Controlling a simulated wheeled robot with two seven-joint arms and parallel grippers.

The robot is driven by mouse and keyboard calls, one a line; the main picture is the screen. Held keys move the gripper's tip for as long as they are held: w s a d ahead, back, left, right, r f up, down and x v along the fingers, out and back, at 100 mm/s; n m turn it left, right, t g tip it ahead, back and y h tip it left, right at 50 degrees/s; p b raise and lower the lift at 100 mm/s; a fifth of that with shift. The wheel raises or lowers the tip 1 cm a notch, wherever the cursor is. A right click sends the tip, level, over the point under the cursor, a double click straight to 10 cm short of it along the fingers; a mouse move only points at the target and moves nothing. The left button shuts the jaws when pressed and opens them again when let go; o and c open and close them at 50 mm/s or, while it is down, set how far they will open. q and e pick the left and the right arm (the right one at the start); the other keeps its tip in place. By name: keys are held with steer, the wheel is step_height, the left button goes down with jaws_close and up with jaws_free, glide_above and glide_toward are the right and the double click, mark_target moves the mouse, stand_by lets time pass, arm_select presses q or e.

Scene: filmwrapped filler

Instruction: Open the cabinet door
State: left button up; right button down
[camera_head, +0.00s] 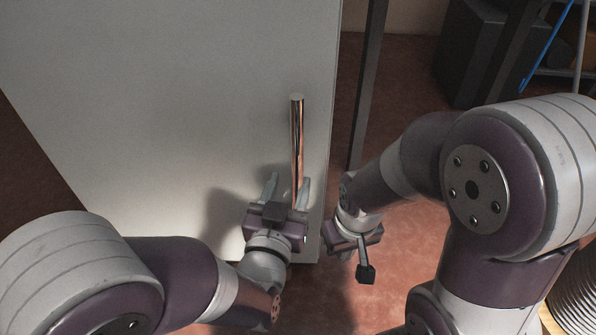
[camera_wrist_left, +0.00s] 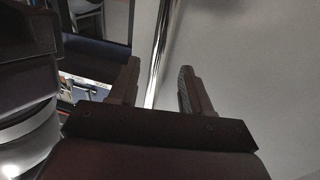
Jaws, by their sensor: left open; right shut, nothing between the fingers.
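The cabinet door (camera_head: 190,90) is a plain light-grey panel filling the left and middle of the head view, and it looks shut. Its handle (camera_head: 297,140) is a shiny vertical metal bar near the door's right edge. My left gripper (camera_head: 287,188) is open at the lower end of the handle, with one finger on each side of the bar. In the left wrist view the handle (camera_wrist_left: 158,50) runs between the two open fingers (camera_wrist_left: 157,85), apart from the right finger. My right gripper (camera_head: 352,215) is to the right of the door's edge, shut and empty; its fingertips are hard to see.
A dark upright post (camera_head: 367,90) stands right of the cabinet. A dark box (camera_head: 480,55) and a blue cable (camera_head: 546,45) are at the back right. Reddish floor (camera_head: 400,75) is clear between the post and the box.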

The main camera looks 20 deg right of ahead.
mark_target(295, 168)
arm_select(q)
steer(key=b+x, duration=0.2)
steer(key=x, duration=0.4)
steer(key=shift+w+d+f, duration=0.15)
steer(key=shift+w, duration=0.1)
steer(key=shift+w+d, duration=0.15)
steer(key=shift+w, duration=0.05)
steer(key=shift+c, duration=0.4)
jaws_close()
